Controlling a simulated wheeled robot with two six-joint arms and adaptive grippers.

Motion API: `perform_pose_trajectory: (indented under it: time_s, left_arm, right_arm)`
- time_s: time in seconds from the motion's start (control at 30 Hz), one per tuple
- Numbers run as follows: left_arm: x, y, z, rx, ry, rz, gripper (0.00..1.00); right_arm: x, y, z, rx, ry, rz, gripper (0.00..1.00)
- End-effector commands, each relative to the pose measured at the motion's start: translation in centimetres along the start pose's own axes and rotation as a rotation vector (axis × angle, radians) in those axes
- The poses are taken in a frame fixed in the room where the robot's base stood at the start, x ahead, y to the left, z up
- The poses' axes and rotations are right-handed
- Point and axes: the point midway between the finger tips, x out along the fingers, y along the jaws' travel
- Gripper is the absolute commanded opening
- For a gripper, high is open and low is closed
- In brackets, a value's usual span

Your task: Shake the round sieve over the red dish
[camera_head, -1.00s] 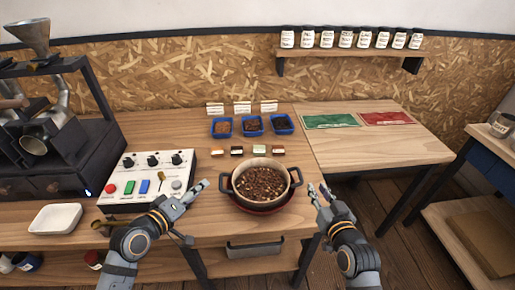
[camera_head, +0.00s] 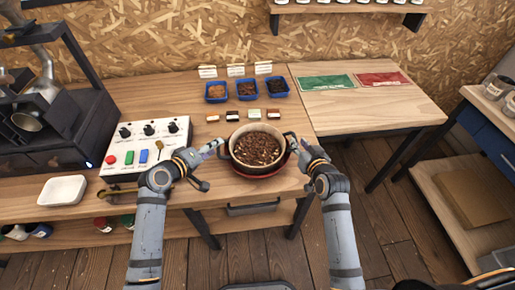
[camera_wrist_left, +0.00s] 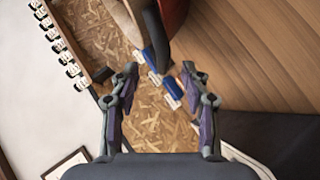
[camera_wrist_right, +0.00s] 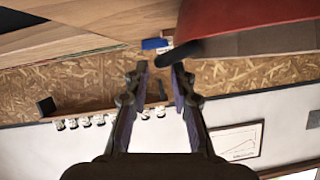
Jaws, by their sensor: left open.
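The round sieve (camera_head: 258,133), a pale-rimmed vessel with dark side handles, holds brown beans and sits in the red dish (camera_head: 258,173) on the workbench. My left gripper (camera_head: 216,149) is open beside the sieve's left handle. In the left wrist view a dark handle (camera_wrist_left: 157,40) lies just beyond and between the fingertips, beside the red dish (camera_wrist_left: 174,14). My right gripper (camera_head: 296,143) is at the right handle. In the right wrist view its fingers stand apart, with a dark handle (camera_wrist_right: 178,54) at their tips and the red dish (camera_wrist_right: 250,18) above. Neither visibly grips a handle.
Several small blocks (camera_head: 252,114) and blue trays (camera_head: 247,91) lie behind the sieve. A control box (camera_head: 148,145) stands left, close to my left arm, with a white dish (camera_head: 63,189) beside it. Green (camera_head: 325,82) and red (camera_head: 383,79) mats lie on the clear right table.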

Motion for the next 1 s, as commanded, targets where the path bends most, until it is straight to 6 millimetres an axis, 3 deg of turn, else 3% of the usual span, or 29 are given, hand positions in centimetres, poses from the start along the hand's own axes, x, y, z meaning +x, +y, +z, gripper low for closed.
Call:
perform_pose_trajectory:
  time_s: [0.23,0.63,0.8,0.97,1.0]
  left_arm:
    - [3.1,0.1,0.0,-0.001,-0.001,0.001,0.47]
    - [3.7,0.1,0.0,0.000,-0.001,0.001,0.45]
    - [3.7,0.1,0.0,0.000,-0.001,0.000,0.22]
    - [3.7,0.0,0.0,0.001,-0.001,0.000,0.00]
    - [3.7,0.0,0.0,0.001,-0.001,0.000,0.00]
  right_arm:
    - [3.1,0.0,-0.1,0.001,0.001,0.000,0.24]
    - [3.7,0.0,0.0,0.000,0.000,0.000,0.23]
    - [3.7,0.0,0.0,0.000,0.000,0.000,0.00]
    - [3.7,0.0,0.0,0.000,0.000,0.000,0.00]
    - [3.7,0.0,0.0,0.000,0.000,0.000,0.00]
